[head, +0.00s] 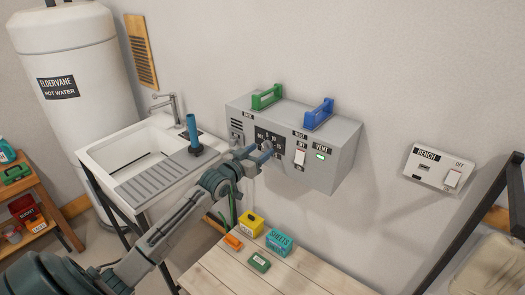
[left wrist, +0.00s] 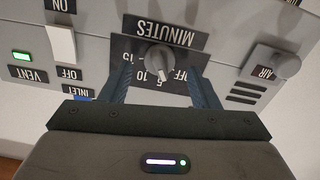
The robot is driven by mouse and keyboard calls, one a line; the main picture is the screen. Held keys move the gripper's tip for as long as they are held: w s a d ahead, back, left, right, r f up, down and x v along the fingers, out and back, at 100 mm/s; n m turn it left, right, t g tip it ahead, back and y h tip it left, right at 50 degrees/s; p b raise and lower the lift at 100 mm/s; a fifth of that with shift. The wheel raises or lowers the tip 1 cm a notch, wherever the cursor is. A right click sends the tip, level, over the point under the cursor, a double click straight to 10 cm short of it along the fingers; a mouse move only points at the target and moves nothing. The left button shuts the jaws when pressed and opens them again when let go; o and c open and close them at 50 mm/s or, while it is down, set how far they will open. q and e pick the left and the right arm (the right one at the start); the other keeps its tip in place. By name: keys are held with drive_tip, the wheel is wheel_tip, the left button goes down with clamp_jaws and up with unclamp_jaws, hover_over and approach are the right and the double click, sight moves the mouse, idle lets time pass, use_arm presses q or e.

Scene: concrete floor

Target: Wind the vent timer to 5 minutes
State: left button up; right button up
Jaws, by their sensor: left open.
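The vent timer is a grey knob (left wrist: 160,58) on a dark plate marked MINUTES, with OFF, 5, 10 and 15 around it, upside down in the left wrist view. The plate (head: 262,136) is on the front of a grey wall box (head: 335,158), partly hidden by my arm in the head view. My left gripper (head: 260,155) is open at the plate. In the left wrist view its fingers (left wrist: 162,82) stand apart, one on each side of the knob. My right gripper is not in view.
The box has a white rocker switch (head: 299,158), a lit green VENT lamp (head: 320,156), an AIR knob (left wrist: 264,58), and green (head: 267,96) and blue (head: 318,113) handles on top. A wooden table (head: 225,275) with small boxes stands below. A sink (head: 120,160) is at left.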

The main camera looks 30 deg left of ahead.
use_arm(q)
drive_tip(key=shift+w+d, duration=0.1)
drive_tip(key=shift+w, duration=0.95)
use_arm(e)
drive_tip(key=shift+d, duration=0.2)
